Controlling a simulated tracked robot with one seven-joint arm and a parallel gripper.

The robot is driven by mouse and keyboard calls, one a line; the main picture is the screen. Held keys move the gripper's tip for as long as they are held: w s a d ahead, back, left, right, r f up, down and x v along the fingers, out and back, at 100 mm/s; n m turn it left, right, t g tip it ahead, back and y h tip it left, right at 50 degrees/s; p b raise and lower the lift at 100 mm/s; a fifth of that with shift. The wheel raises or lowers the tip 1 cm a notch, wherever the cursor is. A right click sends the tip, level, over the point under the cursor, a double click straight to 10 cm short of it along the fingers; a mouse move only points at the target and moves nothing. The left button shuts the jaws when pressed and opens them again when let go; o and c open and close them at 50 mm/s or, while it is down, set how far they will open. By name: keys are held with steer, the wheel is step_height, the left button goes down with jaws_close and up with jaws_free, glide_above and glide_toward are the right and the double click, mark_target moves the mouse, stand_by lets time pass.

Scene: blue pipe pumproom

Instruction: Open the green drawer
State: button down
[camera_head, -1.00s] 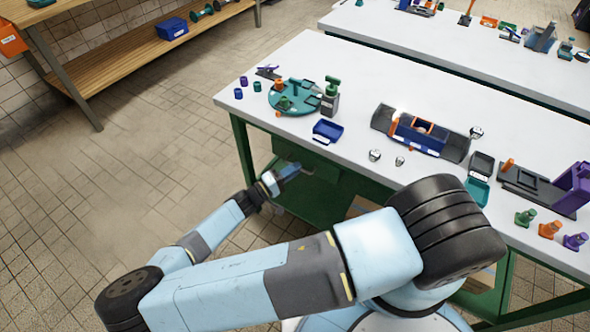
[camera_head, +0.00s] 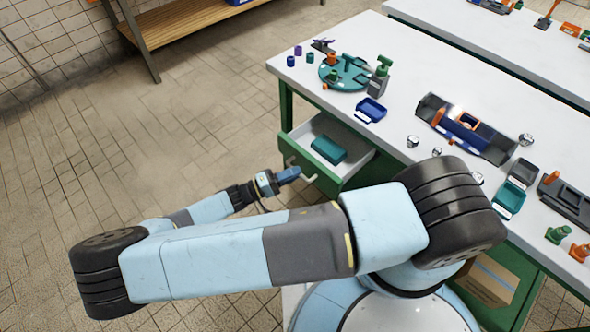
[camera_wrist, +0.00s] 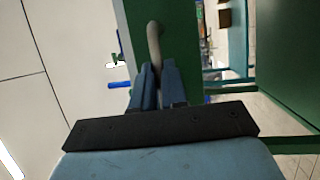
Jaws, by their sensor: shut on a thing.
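The green drawer (camera_head: 304,163) stands pulled out from under the white-topped table, its pale inside showing. A teal box (camera_head: 328,149) lies inside it. My gripper (camera_head: 297,174) is at the drawer's front, at the handle. In the wrist view, the pale curved handle (camera_wrist: 154,45) runs down between the two blue fingers of my gripper (camera_wrist: 157,72), which are shut on it. The green drawer front (camera_wrist: 180,30) fills the area behind the handle. The fingertips' exact contact is small and partly hidden in the head view.
The white table (camera_head: 405,83) carries a teal round tray (camera_head: 344,76), a blue bin (camera_head: 371,110) and other items above the drawer. A cardboard box (camera_head: 490,280) sits lower right. The tiled floor (camera_head: 190,130) left of the drawer is clear.

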steer(key=shift+s+a+f, duration=0.2)
steer(key=shift+s+a, duration=0.2)
steer(key=c, duration=1.2)
jaws_free()
steer(key=shift+w+r, duration=0.1)
steer(key=shift+a, duration=0.1)
steer(key=v, duration=1.3)
steer(key=shift+a, duration=0.35)
